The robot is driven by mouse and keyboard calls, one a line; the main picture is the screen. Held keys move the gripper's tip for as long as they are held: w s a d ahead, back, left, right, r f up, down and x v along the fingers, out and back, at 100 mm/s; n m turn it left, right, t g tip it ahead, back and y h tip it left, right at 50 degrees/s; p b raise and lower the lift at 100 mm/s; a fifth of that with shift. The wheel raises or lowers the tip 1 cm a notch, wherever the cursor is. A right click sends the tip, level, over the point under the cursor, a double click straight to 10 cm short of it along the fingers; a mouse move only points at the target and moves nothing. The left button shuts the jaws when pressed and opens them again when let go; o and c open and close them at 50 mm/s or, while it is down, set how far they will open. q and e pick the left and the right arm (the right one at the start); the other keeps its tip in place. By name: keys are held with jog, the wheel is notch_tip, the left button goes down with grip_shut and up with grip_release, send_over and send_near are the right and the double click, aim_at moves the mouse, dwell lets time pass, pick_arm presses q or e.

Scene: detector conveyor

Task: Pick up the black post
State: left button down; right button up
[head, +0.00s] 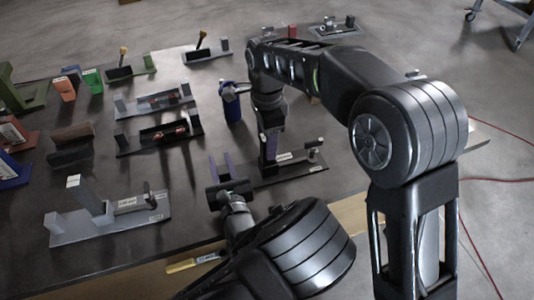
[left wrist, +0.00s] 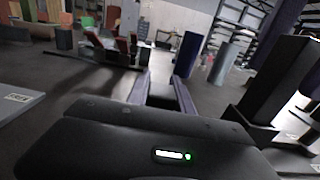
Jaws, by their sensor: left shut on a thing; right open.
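The black post (head: 271,151) stands upright on a black base plate (head: 300,173) right of the table's middle. In the left wrist view the black post (left wrist: 274,84) looks tilted at the right. My right gripper (head: 266,140) points down at the post with open fingers, one purple finger beside it; its other finger is largely hidden. My left gripper (head: 222,165) is low, left of the post and apart from it. Its purple fingers show in the left wrist view (left wrist: 161,92). It is shut on a dark grey thing between them that I cannot identify.
A blue cylinder (head: 232,104) stands close behind the grippers. A grey fixture (head: 85,229) is at the front left, and a black fixture (head: 145,141) lies behind it. Several green, orange and blue blocks stand at the far left. Some bare table lies left of my left gripper.

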jog(key=shift+f, duration=1.55)
grip_shut()
